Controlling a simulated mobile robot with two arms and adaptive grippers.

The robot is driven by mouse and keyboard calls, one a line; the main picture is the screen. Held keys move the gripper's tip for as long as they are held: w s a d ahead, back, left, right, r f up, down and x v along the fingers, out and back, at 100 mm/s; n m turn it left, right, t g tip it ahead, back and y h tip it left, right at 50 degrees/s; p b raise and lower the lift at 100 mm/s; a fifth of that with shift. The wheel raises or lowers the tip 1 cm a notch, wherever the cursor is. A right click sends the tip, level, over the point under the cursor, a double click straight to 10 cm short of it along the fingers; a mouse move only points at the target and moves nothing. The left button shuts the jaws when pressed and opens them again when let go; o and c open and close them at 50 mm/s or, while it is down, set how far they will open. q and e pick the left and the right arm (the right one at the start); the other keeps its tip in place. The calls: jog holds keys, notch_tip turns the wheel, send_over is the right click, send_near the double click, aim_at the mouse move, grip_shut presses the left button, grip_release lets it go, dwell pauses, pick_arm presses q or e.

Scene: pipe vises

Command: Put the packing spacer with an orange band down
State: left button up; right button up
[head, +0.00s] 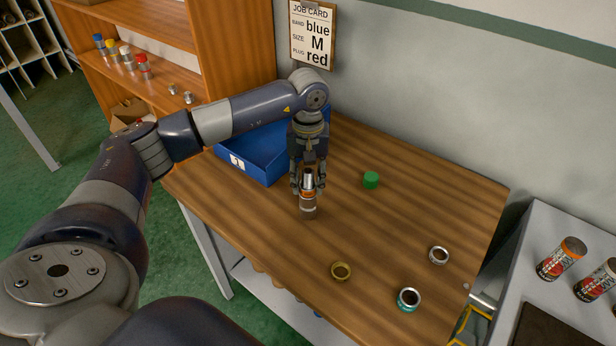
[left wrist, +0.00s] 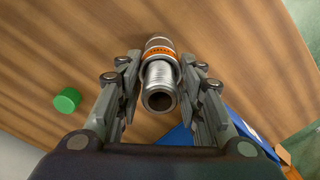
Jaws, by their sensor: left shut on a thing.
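The packing spacer with an orange band (head: 308,202) is a metal cylinder with a narrower threaded end, upright at the wooden table. My left gripper (head: 308,188) is shut on it from above, with a finger on each side. In the left wrist view the spacer (left wrist: 160,72) sits between the fingers (left wrist: 160,82), its hollow threaded end facing the camera. I cannot tell whether its lower end touches the table. My right gripper is not in view.
A blue bin (head: 262,160) stands behind the gripper. Banded cylinders (head: 562,258) are on the right bench.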

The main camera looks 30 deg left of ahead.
pick_arm(q)
jog(key=shift+f, duration=0.15)
jog(key=o, duration=0.8)
jog(key=shift+c, duration=0.2)
jog(key=shift+o, duration=1.1)
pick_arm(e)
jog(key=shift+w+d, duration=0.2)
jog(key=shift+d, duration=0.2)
pick_arm(q)
notch_tip(320, 180, up, 11)
jog(key=b, duration=0.3)
jog(key=shift+r, duration=0.55)
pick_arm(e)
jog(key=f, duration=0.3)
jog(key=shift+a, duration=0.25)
